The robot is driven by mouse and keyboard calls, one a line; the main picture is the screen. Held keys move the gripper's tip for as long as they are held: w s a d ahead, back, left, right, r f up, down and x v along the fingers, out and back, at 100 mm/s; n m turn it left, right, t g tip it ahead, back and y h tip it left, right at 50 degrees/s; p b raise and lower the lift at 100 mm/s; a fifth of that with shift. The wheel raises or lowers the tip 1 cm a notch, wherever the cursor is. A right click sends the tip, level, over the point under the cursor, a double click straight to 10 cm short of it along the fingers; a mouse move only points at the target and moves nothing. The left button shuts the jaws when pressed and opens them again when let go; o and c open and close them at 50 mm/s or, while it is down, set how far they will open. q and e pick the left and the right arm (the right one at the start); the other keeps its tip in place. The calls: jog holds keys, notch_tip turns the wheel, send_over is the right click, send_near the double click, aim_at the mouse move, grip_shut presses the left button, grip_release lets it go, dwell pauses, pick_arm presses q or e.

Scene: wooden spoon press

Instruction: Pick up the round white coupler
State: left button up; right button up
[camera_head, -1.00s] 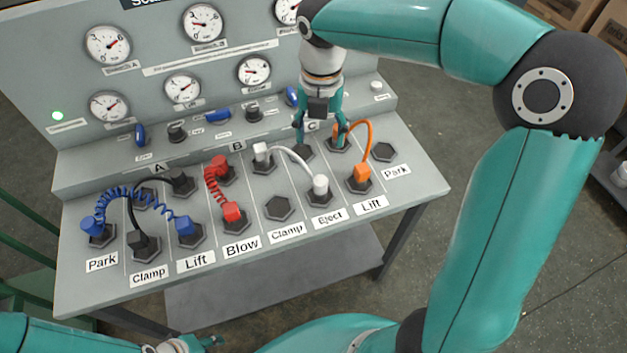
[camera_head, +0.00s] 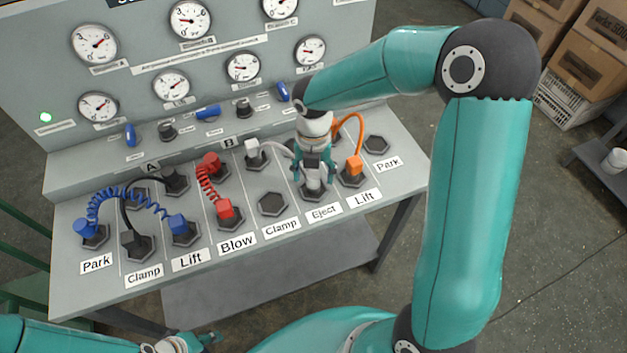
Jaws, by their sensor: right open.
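The round white coupler (camera_head: 313,188) sits in the socket above the Eject label, partly hidden by my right gripper. A white hose (camera_head: 279,146) links it to a square white coupler (camera_head: 252,147) in the row behind, under letter B. My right gripper (camera_head: 312,174) points down over the round coupler with open fingers, one on each side of it. I cannot tell whether the fingers touch it. Part of my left gripper (camera_head: 207,339) shows at the bottom edge; its jaw state is unclear.
An orange coupler (camera_head: 354,165) with its orange hose stands close right of my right gripper. Red couplers (camera_head: 225,208), blue couplers (camera_head: 179,224) and a black coupler (camera_head: 131,239) fill sockets to the left. The Clamp socket (camera_head: 272,203) beside Eject is empty.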

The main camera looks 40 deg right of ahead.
jog(key=shift+f, duration=0.75)
grip_shut()
jog(key=shift+r, duration=0.1)
